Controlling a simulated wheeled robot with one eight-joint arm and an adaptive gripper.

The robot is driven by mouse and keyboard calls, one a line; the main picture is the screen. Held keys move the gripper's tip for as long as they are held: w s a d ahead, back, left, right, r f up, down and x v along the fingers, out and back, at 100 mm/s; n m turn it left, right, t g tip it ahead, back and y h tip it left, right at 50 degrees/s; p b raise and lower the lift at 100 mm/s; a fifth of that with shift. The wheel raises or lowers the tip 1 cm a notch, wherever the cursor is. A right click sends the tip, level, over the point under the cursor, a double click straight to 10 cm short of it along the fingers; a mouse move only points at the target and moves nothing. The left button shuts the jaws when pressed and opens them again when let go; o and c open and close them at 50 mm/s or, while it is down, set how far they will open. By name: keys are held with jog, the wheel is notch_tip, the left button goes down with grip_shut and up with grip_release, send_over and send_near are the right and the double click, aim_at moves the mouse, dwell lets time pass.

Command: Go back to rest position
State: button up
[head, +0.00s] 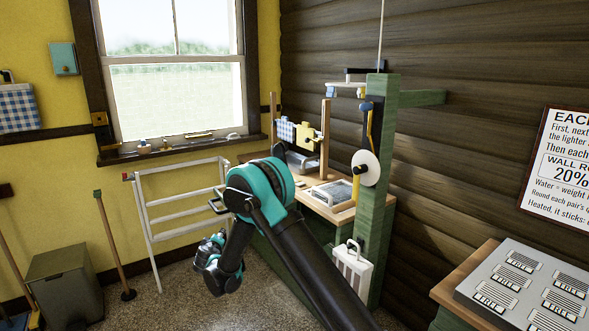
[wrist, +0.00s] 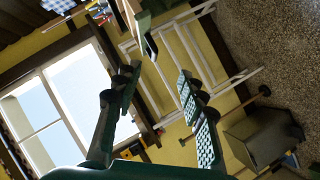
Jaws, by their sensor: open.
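My gripper (wrist: 156,82) shows in the wrist view with its two dark fingers spread apart. No object is seen held between them. In the head view my arm is folded at a teal and black elbow in front of the workbench (head: 318,207), and its wrist end hangs low at the left, above the speckled floor. The fingers cannot be made out clearly there. The wrist view looks toward the window (wrist: 62,95) and the white rack (wrist: 180,55), rotated on its side.
The white rack (head: 182,228) stands close behind my arm. A green post (head: 376,215) rises at the bench's right. A side table with a grey panel (head: 525,290) is at right. Open floor lies lower left.

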jog(key=d+r+m+g+h, duration=0.1)
jog(key=d+r+m, duration=0.15)
jog(key=d, duration=0.75)
jog(key=d+r+m+g+h, duration=0.15)
jog(key=d+r, duration=0.25)
jog(key=d, duration=0.6)
jog(key=s+d+r+m+g+h, duration=0.15)
jog(key=s+d, duration=0.25)
jog(key=d, duration=0.4)
jog(key=s+d+r+m+g, duration=0.1)
jog(key=s+d+m, duration=0.1)
jog(key=s+d, duration=0.45)
jog(key=s+d+f+m+g, duration=0.1)
jog(key=s+d, duration=0.4)
jog(key=s, duration=0.4)
jog(key=s+d+f+m+g+y, duration=0.1)
jog(key=s+d, duration=0.4)
jog(key=s, duration=0.5)
jog(key=s+d+f+m+g+y, duration=0.1)
jog(key=s+d, duration=0.4)
jog(key=s, duration=0.5)
jog(key=shift+d+f+m+g, duration=0.25)
jog(key=shift+f+m+g, duration=0.6)
jog(key=shift+m+g, duration=0.15)
